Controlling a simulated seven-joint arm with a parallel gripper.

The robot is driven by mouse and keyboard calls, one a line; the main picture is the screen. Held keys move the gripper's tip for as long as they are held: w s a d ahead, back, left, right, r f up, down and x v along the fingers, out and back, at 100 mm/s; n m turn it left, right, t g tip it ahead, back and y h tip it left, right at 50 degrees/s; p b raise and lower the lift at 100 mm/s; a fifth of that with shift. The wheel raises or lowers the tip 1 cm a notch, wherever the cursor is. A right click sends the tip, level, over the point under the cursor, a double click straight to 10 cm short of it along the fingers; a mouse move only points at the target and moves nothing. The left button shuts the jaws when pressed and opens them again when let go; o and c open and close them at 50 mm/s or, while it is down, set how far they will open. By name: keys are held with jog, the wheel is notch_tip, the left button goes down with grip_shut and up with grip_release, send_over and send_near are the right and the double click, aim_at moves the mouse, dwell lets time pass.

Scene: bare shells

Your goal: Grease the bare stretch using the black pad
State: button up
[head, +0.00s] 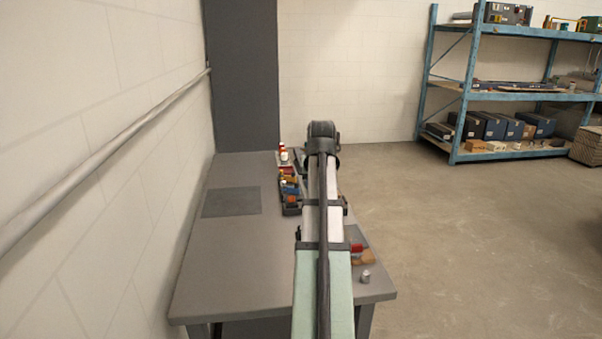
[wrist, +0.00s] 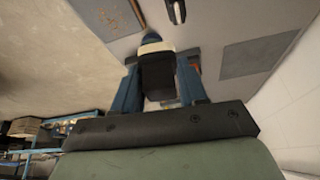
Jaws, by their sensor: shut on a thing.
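In the wrist view my gripper (wrist: 159,78) has its two blue fingers closed on a black pad (wrist: 157,74). A cream band and a blue edge show at the pad's far end. The held pad is over the grey table (wrist: 212,32), and I cannot tell whether it touches anything. In the head view my own arm hides the gripper and pad. A dark grey rectangle (head: 232,201) lies flat on the table's left side; it also shows in the wrist view (wrist: 258,56). I cannot tell which surface is the bare stretch.
A dark tray (head: 291,210) of small coloured items stands left of my arm. A small metal cup (head: 365,277) sits near the table's front right corner. A rail (head: 110,135) runs along the left wall. Blue shelving (head: 464,98) stands far right; the floor between is clear.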

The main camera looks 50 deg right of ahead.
jog(key=w+d+f+n, duration=0.1)
jog(key=d+f, duration=0.9)
jog(key=f, duration=0.1)
jog(key=shift+w+d+f, duration=0.15)
jog(key=shift+d+f, duration=0.15)
jog(key=shift+d, duration=0.1)
jog(key=w+d+f+n, duration=0.1)
jog(key=w+d+n+t+y, duration=0.1)
jog(key=w, duration=0.1)
jog(key=shift+d+f+n, duration=0.4)
jog(key=w+n, duration=0.1)
jog(key=w+d+r+n+y, duration=0.1)
jog(key=shift+d+n+t, duration=0.15)
jog(key=shift+n+t, duration=0.15)
jog(key=shift+n, duration=0.1)
jog(key=n+y, duration=0.1)
jog(key=n, duration=0.1)
jog(key=w+n+y, duration=0.1)
jog(key=n, duration=0.1)
jog(key=shift+w+d+n, duration=0.1)
jog(key=shift+d+n, duration=0.05)
jog(key=shift+n, duration=0.25)
jog(key=shift+f, duration=2.9)
